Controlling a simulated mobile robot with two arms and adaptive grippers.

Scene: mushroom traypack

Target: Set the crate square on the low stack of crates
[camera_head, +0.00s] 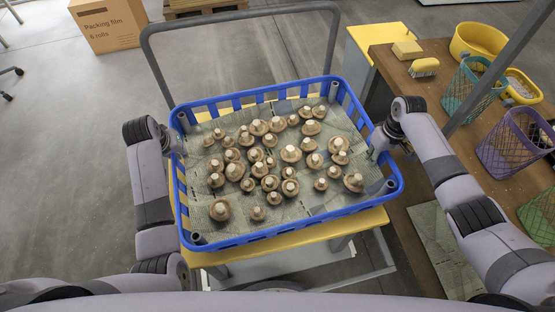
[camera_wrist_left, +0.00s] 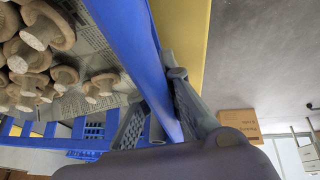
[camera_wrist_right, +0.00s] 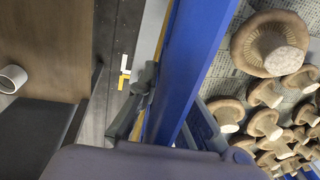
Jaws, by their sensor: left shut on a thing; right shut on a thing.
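The blue crate (camera_head: 293,232), lined with printed paper and holding many brown mushrooms (camera_head: 290,153), is in the middle of the head view, above a yellow surface (camera_head: 330,228). It sits slightly turned in the picture. My left gripper (camera_head: 180,142) is shut on its left rim; the left wrist view shows the fingers on both sides of the blue wall (camera_wrist_left: 140,60). My right gripper (camera_head: 381,143) is shut on the right rim, with the blue wall (camera_wrist_right: 190,60) between its fingers. I cannot make out a low stack; whatever is directly under the crate is hidden.
A grey tubular handle (camera_head: 240,14) rises behind the crate. At right, a wooden bench (camera_head: 425,92) carries baskets, a yellow tub (camera_head: 479,40) and a brush (camera_head: 424,67). A cardboard box (camera_head: 108,25) stands at back left. The floor at left is clear.

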